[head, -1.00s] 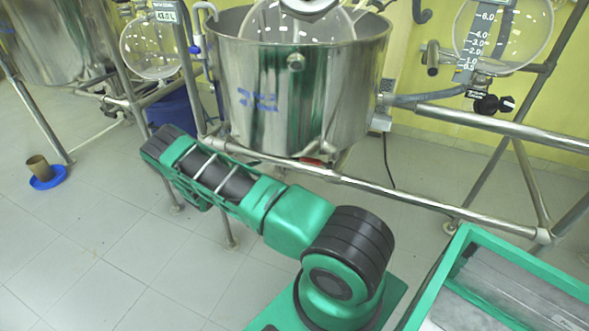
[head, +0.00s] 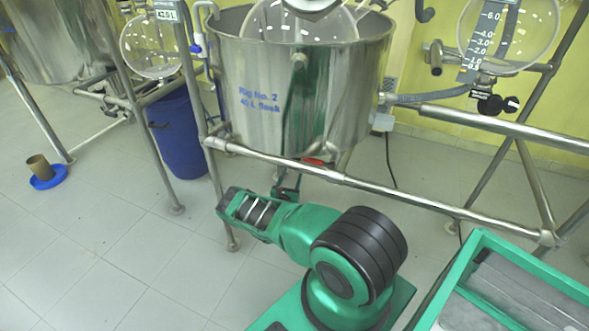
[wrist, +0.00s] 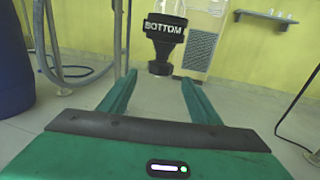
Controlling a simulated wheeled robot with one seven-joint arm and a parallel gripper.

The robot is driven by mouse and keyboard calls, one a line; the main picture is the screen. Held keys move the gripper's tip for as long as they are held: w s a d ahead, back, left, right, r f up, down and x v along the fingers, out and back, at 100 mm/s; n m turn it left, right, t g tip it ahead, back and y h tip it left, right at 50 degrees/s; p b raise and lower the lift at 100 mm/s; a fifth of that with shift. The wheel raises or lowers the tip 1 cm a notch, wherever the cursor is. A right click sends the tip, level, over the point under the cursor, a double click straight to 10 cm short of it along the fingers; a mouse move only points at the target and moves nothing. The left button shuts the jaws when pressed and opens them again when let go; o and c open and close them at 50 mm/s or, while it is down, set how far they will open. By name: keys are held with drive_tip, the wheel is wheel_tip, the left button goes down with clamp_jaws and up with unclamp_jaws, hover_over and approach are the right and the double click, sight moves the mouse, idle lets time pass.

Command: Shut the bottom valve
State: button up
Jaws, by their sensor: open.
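The bottom valve (wrist: 165,38) is a black fitting with a white BOTTOM label, hanging at the upper middle of the wrist view. Its narrower dark lower end (wrist: 160,68) shows just above and between my fingertips in the picture. My gripper (wrist: 157,88) is open, with one green finger on each side and nothing between them. I cannot tell the exact depth gap to the valve. In the head view a red part (head: 313,161) shows below the steel vessel (head: 300,95), and the valve itself is not clear there.
A steel rail (head: 370,186) of the frame crosses in front of the vessel, above my arm. A blue bin (head: 178,135) stands at the left. A hose (wrist: 60,70) and frame tubes are left in the wrist view. A dark cable (wrist: 295,115) hangs at the right.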

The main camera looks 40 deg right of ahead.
drive_tip(key=x, duration=0.8)
drive_tip(key=c, duration=1.1)
